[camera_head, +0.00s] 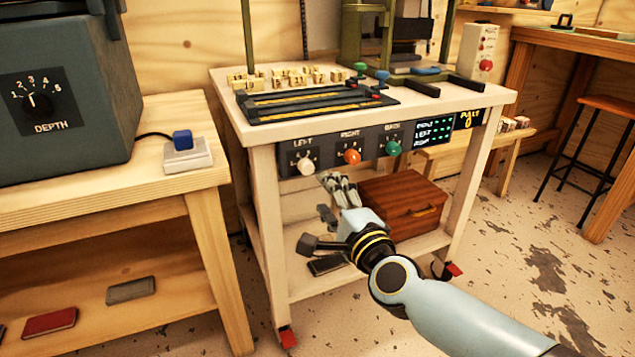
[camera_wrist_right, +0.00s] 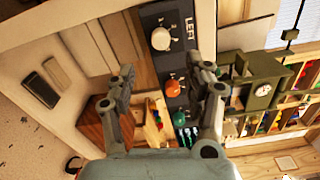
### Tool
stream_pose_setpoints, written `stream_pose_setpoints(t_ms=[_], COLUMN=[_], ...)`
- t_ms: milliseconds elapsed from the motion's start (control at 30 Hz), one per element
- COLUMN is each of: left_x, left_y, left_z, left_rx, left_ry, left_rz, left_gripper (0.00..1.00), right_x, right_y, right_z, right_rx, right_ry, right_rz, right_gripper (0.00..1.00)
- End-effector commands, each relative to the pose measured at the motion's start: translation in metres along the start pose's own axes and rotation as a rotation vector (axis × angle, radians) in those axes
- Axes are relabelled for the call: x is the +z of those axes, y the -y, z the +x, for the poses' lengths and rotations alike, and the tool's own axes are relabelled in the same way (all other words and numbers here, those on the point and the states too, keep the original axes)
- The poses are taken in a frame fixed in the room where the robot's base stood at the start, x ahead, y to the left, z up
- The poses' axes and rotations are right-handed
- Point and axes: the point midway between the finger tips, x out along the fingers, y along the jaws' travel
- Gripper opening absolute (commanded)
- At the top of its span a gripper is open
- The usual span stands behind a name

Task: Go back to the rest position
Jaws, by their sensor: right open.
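My right gripper (camera_head: 335,192) is open and empty in the head view, in front of the white cart (camera_head: 269,200), below its knob panel. In the right wrist view the two fingers of my right gripper (camera_wrist_right: 163,74) stand apart with nothing between them that they grip. The panel has a white LEFT knob (camera_head: 306,165), an orange RIGHT knob (camera_head: 352,156) and a green BACK knob (camera_head: 393,148). The white knob (camera_wrist_right: 160,39) and orange knob (camera_wrist_right: 173,88) also show in the wrist view. My left gripper is not in view.
A wooden box (camera_head: 405,205) sits on the cart's lower shelf, behind my right arm. A bench with a DEPTH dial machine (camera_head: 70,95) stands at the left. A stool (camera_head: 600,110) stands at the right. The floor at the lower right is free.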

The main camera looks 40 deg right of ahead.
Motion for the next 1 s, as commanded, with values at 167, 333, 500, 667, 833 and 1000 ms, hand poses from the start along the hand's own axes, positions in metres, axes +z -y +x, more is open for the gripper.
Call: stream_pose_setpoints(t_ms=[167, 333, 500, 667, 833, 1000], left_x=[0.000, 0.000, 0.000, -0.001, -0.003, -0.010], left_y=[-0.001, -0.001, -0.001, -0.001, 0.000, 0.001], left_z=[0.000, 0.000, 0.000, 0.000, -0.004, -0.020], left_rx=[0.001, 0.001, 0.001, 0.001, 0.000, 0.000], left_ry=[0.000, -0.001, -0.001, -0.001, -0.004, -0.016], left_rz=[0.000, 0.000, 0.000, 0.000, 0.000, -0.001], left_gripper=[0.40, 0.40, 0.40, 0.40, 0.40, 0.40], right_x=[0.000, 0.000, 0.000, 0.000, 0.001, -0.015], right_y=[0.000, 0.000, 0.000, 0.000, 0.004, -0.054], right_z=[-0.020, -0.024, -0.024, -0.023, -0.024, -0.045], right_rx=[0.000, -0.001, -0.001, -0.001, -0.001, 0.143], right_ry=[0.000, 0.000, 0.000, 0.000, 0.000, -0.007], right_rz=[0.000, -0.001, 0.000, 0.000, 0.000, -0.121], right_gripper=[0.52, 0.52, 0.52, 0.52, 0.52, 0.52])
